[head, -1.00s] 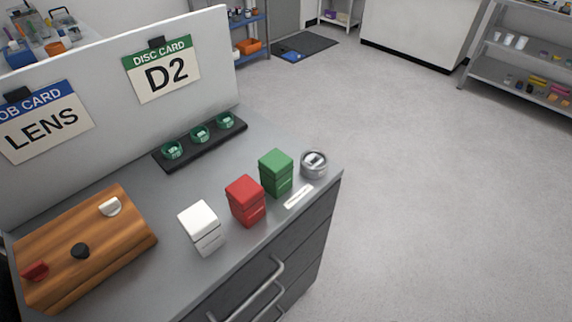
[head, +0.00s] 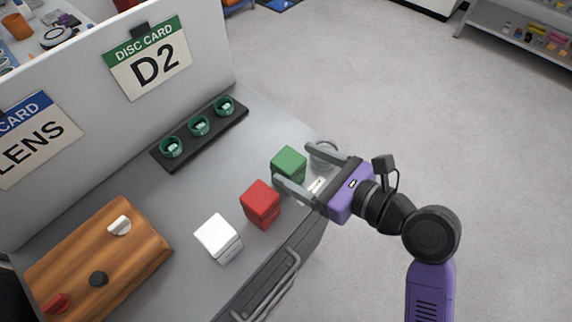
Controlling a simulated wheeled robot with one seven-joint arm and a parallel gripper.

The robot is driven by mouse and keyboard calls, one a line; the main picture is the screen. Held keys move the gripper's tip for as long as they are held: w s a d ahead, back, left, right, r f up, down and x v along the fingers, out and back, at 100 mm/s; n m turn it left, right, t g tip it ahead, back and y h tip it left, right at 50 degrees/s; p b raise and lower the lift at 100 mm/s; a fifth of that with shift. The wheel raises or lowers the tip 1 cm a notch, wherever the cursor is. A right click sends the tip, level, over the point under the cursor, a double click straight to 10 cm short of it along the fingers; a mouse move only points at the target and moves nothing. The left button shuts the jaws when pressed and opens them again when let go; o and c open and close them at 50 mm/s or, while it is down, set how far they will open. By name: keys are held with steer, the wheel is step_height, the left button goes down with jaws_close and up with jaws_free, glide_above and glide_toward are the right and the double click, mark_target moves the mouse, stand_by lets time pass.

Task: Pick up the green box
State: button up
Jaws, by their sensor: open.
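The green box (head: 289,162) stands on the grey bench top, near its right edge. My gripper (head: 291,163) is open, coming in from the right. The near finger covers the lower front of the green box. I cannot tell whether either finger touches it.
The red box (head: 261,202) and white box (head: 217,237) stand to the left in a row. A black tray (head: 184,148) with green rings and a wooden board (head: 150,251) with knobs lie further left.

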mark_target(278, 157)
steer(key=x, duration=0.6)
steer(key=shift+a+f, duration=0.25)
steer(key=shift+f, duration=0.2)
steer(key=shift+c, duration=0.5)
steer(key=c, duration=1.5)
